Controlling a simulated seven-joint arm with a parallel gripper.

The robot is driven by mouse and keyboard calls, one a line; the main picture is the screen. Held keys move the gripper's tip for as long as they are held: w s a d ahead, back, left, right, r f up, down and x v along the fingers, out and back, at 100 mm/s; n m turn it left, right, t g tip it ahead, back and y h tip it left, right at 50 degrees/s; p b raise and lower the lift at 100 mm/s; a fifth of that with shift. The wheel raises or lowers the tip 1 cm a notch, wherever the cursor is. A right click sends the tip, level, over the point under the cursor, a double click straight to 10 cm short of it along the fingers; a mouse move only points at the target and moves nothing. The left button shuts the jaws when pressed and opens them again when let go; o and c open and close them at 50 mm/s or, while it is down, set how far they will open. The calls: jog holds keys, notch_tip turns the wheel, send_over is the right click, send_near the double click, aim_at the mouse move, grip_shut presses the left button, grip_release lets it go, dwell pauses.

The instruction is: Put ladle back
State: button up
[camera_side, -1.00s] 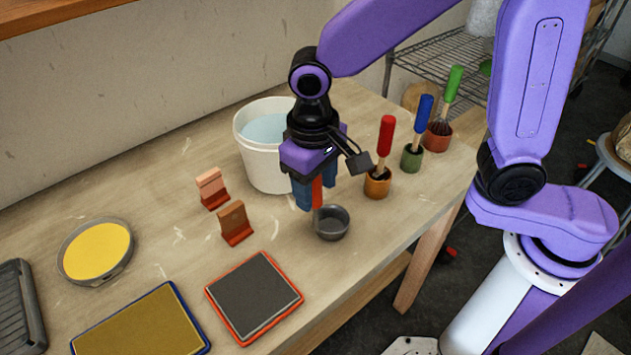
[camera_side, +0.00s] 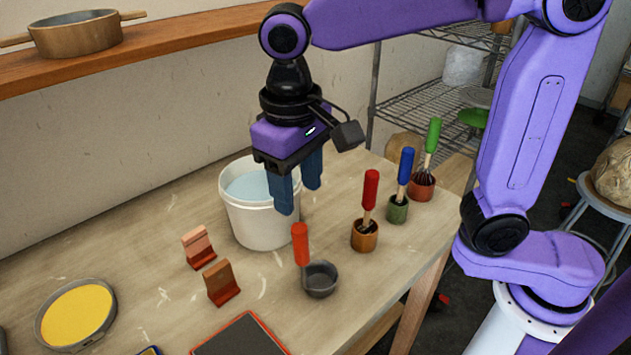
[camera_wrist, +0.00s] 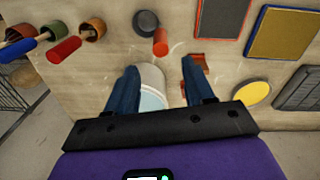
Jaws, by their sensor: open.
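The ladle stands on the table with its grey bowl (camera_side: 320,279) down and its orange-red handle (camera_side: 300,244) upright. My gripper (camera_side: 300,200) is open and empty, above the handle and apart from it. In the wrist view, the ladle's bowl (camera_wrist: 146,22) and handle (camera_wrist: 161,42) lie beyond my gripper's spread fingers (camera_wrist: 158,67). No ladle part is between the fingers.
A white bucket of water (camera_side: 258,222) stands just behind the ladle. Red (camera_side: 369,205), blue (camera_side: 402,185) and green (camera_side: 426,160) handled tools stand in small pots to the right. Two brown blocks (camera_side: 199,248) (camera_side: 221,284) are left. A wooden shelf (camera_side: 170,45) runs along the wall.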

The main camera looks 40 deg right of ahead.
jog(key=shift+d+f, duration=0.15)
jog(key=shift+d, duration=0.25)
jog(key=s+d+f+n, duration=0.4)
jog(key=s+d+n, duration=0.1)
jog(key=s+d, duration=0.3)
jog(key=s+d+f+n+y, duration=0.1)
jog(key=s+d+f+n, duration=0.4)
jog(key=d, duration=0.6)
jog(key=s, duration=0.2)
jog(key=shift+s+d, duration=0.25)
jog(key=shift+s, duration=0.1)
